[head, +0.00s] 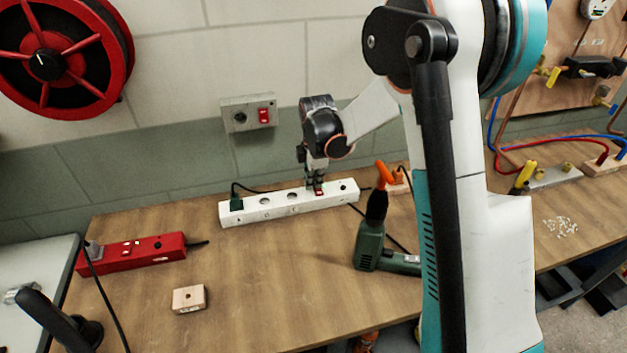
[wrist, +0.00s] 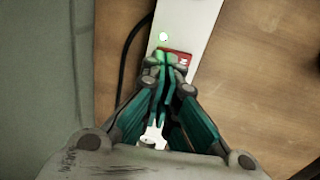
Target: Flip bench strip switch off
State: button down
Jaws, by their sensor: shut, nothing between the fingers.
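The white bench power strip (head: 270,208) lies along the back of the wooden bench, with a black plug in its left end. Its red switch (head: 319,192) is near the right part of the strip. My gripper (head: 316,183) points down over this switch, shut and empty. In the wrist view the shut fingertips (wrist: 166,60) are at the red switch (wrist: 183,57) and cover part of it.
A wall outlet box (head: 249,112) with a red switch is on the wall behind. A red power strip (head: 135,252) and a small wooden block (head: 189,298) lie to the left. The bench's front middle is clear.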

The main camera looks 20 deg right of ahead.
jog(key=shift+w+f, duration=0.15)
jog(key=shift+f, duration=0.25)
jog(key=shift+s, duration=0.2)
jog(key=shift+s+r, duration=0.15)
jog(key=shift+s, duration=0.45)
jog(key=shift+r, duration=0.1)
jog(key=shift+a+r, duration=0.1)
jog(key=shift+r, duration=0.25)
notch_tip(320, 180, up, 13)
jog(key=s+p, duration=0.1)
jog(key=p, duration=0.3)
jog(key=shift+s+p, duration=0.3)
jog(key=shift+s, duration=0.05)
